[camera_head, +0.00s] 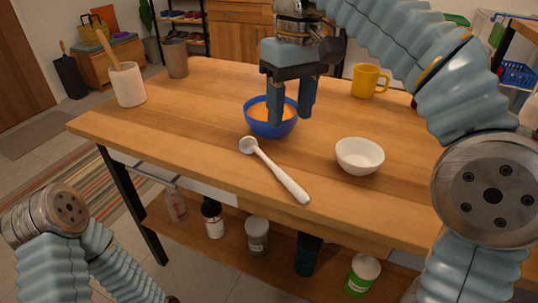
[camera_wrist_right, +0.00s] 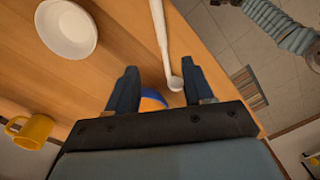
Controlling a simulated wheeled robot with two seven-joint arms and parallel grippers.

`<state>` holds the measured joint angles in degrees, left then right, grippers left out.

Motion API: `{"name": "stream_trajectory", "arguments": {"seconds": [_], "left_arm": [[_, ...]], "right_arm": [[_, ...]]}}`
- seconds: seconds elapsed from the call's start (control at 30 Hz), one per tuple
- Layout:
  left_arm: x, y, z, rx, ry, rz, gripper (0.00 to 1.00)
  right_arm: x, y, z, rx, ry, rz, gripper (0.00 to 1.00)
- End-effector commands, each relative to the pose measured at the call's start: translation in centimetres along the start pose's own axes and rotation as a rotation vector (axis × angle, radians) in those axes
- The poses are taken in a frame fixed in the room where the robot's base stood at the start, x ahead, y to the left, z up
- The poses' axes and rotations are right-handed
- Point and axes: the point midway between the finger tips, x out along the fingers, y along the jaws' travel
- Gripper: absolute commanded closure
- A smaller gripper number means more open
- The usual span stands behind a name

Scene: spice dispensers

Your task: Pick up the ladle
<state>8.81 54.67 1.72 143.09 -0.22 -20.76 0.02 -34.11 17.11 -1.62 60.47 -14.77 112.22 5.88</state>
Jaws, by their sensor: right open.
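The white ladle (camera_head: 274,170) lies on the wooden table, its small round bowl end toward the back left and its handle toward the front edge. In the right wrist view the ladle (camera_wrist_right: 162,40) shows beyond my fingers, its bowl end close to one fingertip. My right gripper (camera_head: 291,118) is open and empty, pointing down over the blue bowl (camera_head: 262,128), behind the ladle. The blue bowl has orange contents and is partly hidden by the fingers; it also shows between them in the wrist view (camera_wrist_right: 152,100). My left arm is at the lower left; its gripper is out of view.
A white bowl (camera_head: 360,158) stands right of the ladle and a yellow mug (camera_head: 369,81) behind it. A white crock (camera_head: 128,85) with a wooden utensil and a grey-brown cup (camera_head: 176,58) stand at the left. The tabletop left of the ladle is clear.

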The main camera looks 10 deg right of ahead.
Motion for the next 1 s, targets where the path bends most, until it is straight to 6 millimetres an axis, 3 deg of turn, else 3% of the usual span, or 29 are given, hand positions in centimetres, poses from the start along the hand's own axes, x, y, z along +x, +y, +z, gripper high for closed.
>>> {"name": "stream_trajectory", "arguments": {"seconds": [0.1,0.3,0.47,0.8,1.0], "left_arm": [[1.6,-0.7,0.0,-0.002,0.0,-0.002,0.49],[2.6,-1.4,-0.1,-0.006,0.005,-0.006,0.49],[2.8,-1.6,-0.2,-0.008,0.008,-0.008,0.49],[4.0,-2.5,-0.5,-0.015,0.015,-0.014,0.49],[3.9,-2.5,-0.5,-0.015,0.016,-0.015,0.49]], "right_arm": [[3.2,0.0,0.1,-0.001,-0.003,0.001,0.48],[6.7,0.0,0.0,-0.001,-0.002,0.0,0.48],[7.9,0.0,0.0,0.0,0.0,-0.001,0.48],[12.6,-0.3,-0.1,0.0,-0.001,-0.001,0.48],[12.8,-0.3,-0.1,0.0,0.0,-0.001,0.48]]}}
